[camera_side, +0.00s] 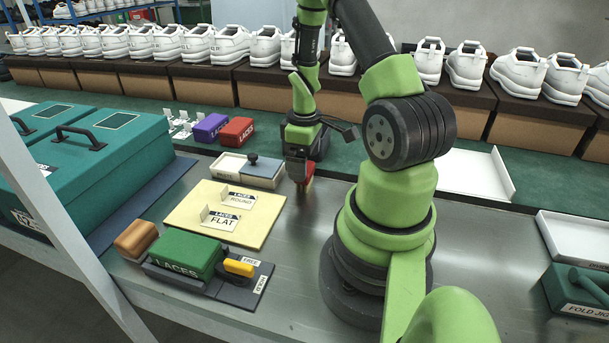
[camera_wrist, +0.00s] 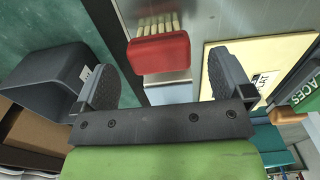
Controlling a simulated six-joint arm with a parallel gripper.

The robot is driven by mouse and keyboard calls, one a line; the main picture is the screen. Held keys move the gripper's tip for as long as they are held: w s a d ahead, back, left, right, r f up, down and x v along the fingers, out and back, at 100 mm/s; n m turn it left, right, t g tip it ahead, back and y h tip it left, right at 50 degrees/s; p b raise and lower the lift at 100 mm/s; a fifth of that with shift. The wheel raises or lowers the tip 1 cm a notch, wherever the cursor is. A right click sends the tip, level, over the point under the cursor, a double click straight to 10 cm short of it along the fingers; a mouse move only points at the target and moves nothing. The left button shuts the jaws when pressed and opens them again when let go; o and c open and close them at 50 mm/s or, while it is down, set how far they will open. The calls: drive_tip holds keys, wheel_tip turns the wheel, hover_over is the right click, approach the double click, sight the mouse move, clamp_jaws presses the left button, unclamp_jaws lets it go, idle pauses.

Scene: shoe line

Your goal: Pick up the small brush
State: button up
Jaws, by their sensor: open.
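The small brush is a red block with a row of cream bristles (camera_wrist: 160,52) in the upper middle of the wrist view. In the side view its red part (camera_side: 308,182) shows low beside my gripper (camera_side: 298,172), over the metal bench, partly hidden by the jaws. My gripper points down, left of my arm's base. In the wrist view its two dark fingers (camera_wrist: 163,62) are spread wide and open, with the brush lying between their lines and clear space on both sides. I cannot tell how deep between the fingers it is.
A white tray with a dark-knobbed item (camera_side: 253,162) and a cream board with lace labels (camera_side: 225,215) stand close left. A green LACES box (camera_side: 185,254) and teal cases (camera_side: 100,150) are further left. Shoes on boxes line the back.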

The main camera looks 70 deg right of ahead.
drive_tip(key=shift+f, duration=1.35)
drive_tip(key=c, duration=1)
drive_tip(key=shift+r, duration=0.1)
wheel_tip(320, 180, up, 10)
drive_tip(key=shift+f, duration=0.1)
